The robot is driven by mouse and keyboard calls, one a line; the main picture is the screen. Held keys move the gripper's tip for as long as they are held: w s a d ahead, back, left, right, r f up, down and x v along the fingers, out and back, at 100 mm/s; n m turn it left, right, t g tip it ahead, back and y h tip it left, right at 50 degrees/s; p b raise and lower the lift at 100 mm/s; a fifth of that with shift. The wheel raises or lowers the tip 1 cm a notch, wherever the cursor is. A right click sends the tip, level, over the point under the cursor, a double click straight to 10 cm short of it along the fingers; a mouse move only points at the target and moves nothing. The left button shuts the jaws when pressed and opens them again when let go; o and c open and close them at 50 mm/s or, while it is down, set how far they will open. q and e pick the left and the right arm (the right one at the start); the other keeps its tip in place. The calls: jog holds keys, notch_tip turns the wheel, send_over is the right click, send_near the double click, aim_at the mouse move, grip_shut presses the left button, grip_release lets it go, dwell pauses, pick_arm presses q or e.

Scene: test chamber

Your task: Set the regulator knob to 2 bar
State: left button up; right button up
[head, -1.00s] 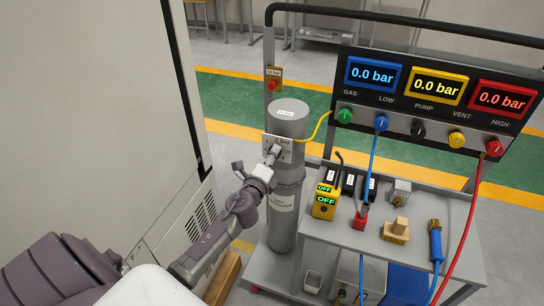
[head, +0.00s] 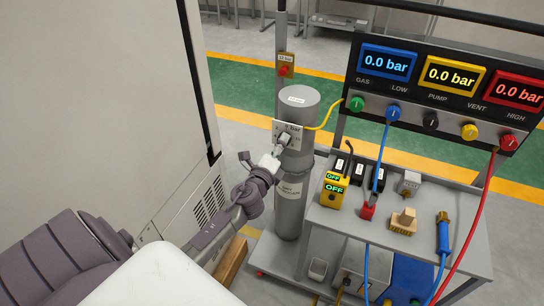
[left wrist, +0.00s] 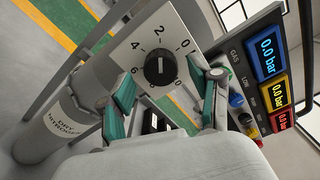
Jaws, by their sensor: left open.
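The regulator knob (left wrist: 160,68) is black and round on a white dial plate (left wrist: 130,38) marked 0, 2, 4 and 6. Its pointer is too small for me to read surely. In the head view the dial plate (head: 279,132) sits on the front of the grey cylinder (head: 298,103), and the gripper partly hides the knob. My left gripper (left wrist: 164,88) is open, with one teal-padded finger on each side of the knob, and gaps show between fingers and knob. In the head view my left gripper (head: 272,158) is just in front of the plate. My right gripper is not in view.
A display panel (head: 435,101) reads 0.0 bar on all three screens. A yellow hose (head: 328,119) runs from the cylinder to it. A grey cart (head: 385,245) holds a yellow OFF box (head: 332,192) and small parts. A tall cabinet (head: 110,110) stands left of the arm.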

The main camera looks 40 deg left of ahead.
pick_arm(q)
jog(key=v, duration=1)
jog(key=shift+s, duration=0.2)
jog(key=shift+d, duration=0.1)
